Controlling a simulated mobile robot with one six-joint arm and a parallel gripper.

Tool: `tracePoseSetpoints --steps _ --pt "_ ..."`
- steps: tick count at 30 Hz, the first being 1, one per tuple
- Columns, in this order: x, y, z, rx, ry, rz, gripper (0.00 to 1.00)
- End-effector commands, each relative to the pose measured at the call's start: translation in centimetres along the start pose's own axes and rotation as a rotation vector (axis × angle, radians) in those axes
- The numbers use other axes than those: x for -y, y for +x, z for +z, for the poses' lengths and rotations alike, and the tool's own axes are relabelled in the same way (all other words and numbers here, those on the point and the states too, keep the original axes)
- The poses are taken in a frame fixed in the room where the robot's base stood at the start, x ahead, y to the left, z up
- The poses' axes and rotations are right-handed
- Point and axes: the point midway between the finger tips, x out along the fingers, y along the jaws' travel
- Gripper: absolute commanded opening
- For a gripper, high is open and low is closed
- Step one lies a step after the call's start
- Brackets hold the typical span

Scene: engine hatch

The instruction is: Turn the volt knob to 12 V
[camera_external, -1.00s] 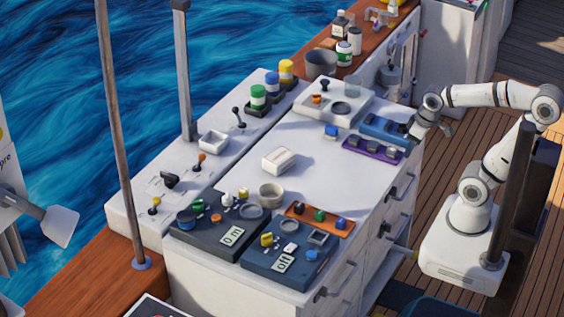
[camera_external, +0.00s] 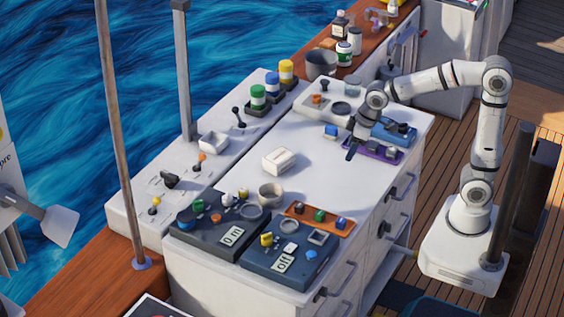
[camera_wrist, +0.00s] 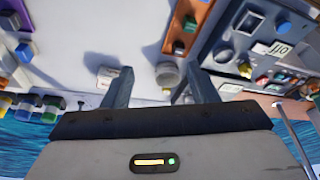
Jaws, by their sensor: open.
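I cannot read any volt marking, so I cannot tell which knob is the volt knob. Several knobs stand on the dark panel with the "on" label (camera_external: 231,236) and on the blue panel with the "off" label (camera_external: 283,264). The "off" panel also shows in the wrist view (camera_wrist: 278,49). A black knob (camera_external: 403,127) sits on the blue panel at the far right of the counter. My gripper (camera_external: 350,154) is open and empty, above the counter beside the purple tray (camera_external: 373,149). Its two fingers show apart in the wrist view (camera_wrist: 153,82).
An orange tray (camera_external: 318,219) with several small parts lies beside the "off" panel. A grey cup (camera_external: 270,194) and a white box (camera_external: 280,160) stand on the counter. A blue block (camera_external: 331,131) is near my gripper. The counter's middle is mostly clear.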

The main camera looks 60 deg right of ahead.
Motion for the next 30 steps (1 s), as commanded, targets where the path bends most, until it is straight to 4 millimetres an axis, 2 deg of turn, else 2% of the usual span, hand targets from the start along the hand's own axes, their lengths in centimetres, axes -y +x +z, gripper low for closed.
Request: tracePoseSetpoints --steps 1,6,10,12,15,18,21,25,30 --pt "1.9 1.5 -2.2 0.0 -0.047 -0.017 0.53" --pt "8.5 6.1 -8.4 -0.023 -0.187 -0.067 0.53" --pt "14.3 10.0 -11.7 -0.039 -0.288 -0.102 0.53" --pt "17.1 11.8 -12.8 -0.047 -0.332 -0.119 0.53" --pt "20.3 13.8 -13.7 -0.056 -0.379 -0.137 0.53" --pt "22.2 15.0 -14.2 -0.062 -0.406 -0.147 0.53" --pt "23.0 15.7 -14.3 -0.066 -0.417 -0.151 0.53" --pt "23.3 17.0 -14.4 -0.063 -0.418 -0.151 0.53" --pt "23.7 19.7 -14.5 -0.063 -0.417 -0.151 0.53"
